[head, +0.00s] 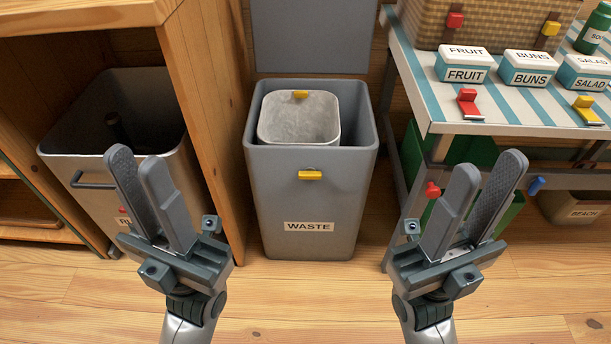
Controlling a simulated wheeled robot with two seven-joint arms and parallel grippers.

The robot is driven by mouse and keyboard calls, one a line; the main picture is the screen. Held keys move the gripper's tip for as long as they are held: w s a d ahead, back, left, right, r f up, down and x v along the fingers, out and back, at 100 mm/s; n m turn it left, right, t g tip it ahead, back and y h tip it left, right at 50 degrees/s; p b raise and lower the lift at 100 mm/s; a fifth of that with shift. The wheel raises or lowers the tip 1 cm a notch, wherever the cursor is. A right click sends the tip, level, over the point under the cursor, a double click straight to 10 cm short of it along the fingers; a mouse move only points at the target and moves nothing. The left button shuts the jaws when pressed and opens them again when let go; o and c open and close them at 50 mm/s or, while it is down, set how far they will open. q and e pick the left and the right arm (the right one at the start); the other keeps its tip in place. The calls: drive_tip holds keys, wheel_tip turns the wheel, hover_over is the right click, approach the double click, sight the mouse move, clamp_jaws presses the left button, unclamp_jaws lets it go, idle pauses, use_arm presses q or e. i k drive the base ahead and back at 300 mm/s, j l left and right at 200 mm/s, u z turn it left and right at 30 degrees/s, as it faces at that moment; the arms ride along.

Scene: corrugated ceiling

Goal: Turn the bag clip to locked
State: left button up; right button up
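Several small coloured clip-like pieces are in the head view; I cannot tell which one is the bag clip. A yellow piece (310,175) is on the front of the grey waste bin (283,205), and another yellow one (300,94) is on the rim of its inner liner (270,118). A red clip (468,104) and a yellow clip (587,110) lie on the striped table at the right. My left gripper (137,158) is open and empty, left of the waste bin. My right gripper (490,163) is open and empty, in front of the table's near edge.
The striped table (415,65) holds a wicker basket (480,25), labelled FRUIT (464,76), BUNS (530,78) and SALAD (590,84) boxes, and a green bottle (593,30). A grey bin (85,165) stands left in a wooden cabinet (190,70). The floor (300,300) in front is clear.

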sight(309, 173)
drive_tip(key=k+l+z, duration=0.1)
drive_tip(key=l, duration=0.2)
drive_tip(key=k+l+z, duration=0.15)
drive_tip(key=l, duration=0.2)
drive_tip(key=k+l+z, duration=0.1)
drive_tip(key=l, duration=0.25)
drive_tip(key=k+l+z, duration=0.1)
drive_tip(key=l, duration=0.25)
